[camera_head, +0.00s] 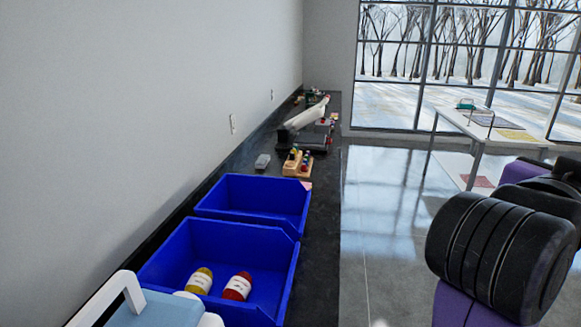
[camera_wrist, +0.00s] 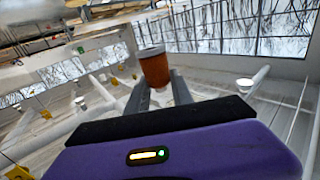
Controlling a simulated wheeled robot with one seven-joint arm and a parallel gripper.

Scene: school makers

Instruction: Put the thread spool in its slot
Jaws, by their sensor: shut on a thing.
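My gripper (camera_wrist: 159,90) shows in the wrist view, with its two grey fingers shut on an orange-brown thread spool (camera_wrist: 154,66). The spool has a pale rim and sticks out beyond the fingertips. The wrist view is tilted, and the held spool is clear of any surface there. In the head view a small wooden holder (camera_head: 291,167) with several small coloured pieces stands on the dark counter, beyond the blue bins. Its slots are too small to make out. The gripper and spool are not visible in the head view.
Two blue bins (camera_head: 207,232) (camera_head: 232,183) stand on the dark counter (camera_head: 322,230) along the wall. The nearer bin holds a yellow yarn ball (camera_head: 199,281) and a red one (camera_head: 237,287). A grey object (camera_head: 262,161) and a dark machine (camera_head: 313,142) are near the holder.

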